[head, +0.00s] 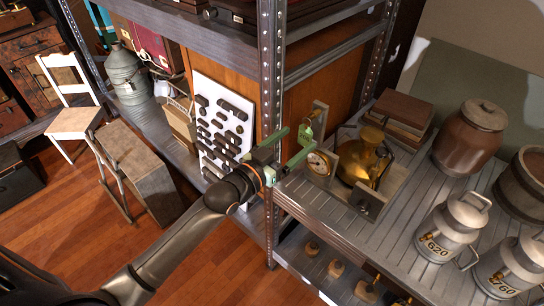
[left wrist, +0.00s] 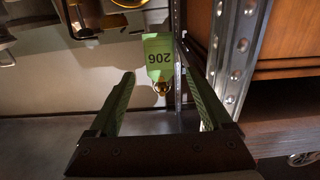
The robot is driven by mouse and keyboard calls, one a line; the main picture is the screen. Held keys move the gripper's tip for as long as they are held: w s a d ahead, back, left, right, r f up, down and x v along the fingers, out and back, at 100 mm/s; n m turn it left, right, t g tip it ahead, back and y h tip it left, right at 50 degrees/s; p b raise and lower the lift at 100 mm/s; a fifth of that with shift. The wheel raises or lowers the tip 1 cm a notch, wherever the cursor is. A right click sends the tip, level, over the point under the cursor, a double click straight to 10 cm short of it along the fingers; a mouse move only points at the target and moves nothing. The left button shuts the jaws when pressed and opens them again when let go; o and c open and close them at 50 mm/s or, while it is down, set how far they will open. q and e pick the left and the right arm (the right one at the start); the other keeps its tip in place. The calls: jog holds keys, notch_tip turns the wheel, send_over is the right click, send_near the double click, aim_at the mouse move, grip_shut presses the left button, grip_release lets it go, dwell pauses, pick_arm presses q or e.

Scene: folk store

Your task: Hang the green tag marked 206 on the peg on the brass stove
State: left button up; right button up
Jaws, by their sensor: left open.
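The green tag marked 206 (left wrist: 158,55) shows upside down in the left wrist view, with a small brass piece (left wrist: 161,88) at its lower end there. In the head view the tag (head: 306,134) is small and hangs just below a brass peg (head: 315,113) on an upright plate beside the brass stove (head: 364,160). It appears to hang on that peg; the exact contact is too small to tell. My left gripper (head: 293,148) is open, its green fingers just left of the tag. In the left wrist view the gripper (left wrist: 160,88) has a finger either side of the tag, apart from it.
Milk cans (head: 447,228), a brown crock (head: 470,137) and stacked books (head: 402,115) stand on the shelf to the right.

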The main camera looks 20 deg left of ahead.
pick_arm(q)
jog(key=v, duration=1)
jog(key=s+d+f+n+g+y+p, duration=0.1)
jog(key=s+f+g, duration=0.3)
jog(key=s+f, duration=0.4)
jog(key=s+d+f+n+g+y+p, duration=0.1)
jog(key=s+f+g+y+p, duration=0.2)
jog(key=s+f, duration=0.5)
notch_tip(320, 180, down, 6)
jog(key=shift+d+r+g+p, duration=0.2)
jog(key=shift+r+g+p, duration=0.05)
jog(key=shift+g+p, duration=0.15)
jog(key=shift+w, duration=0.1)
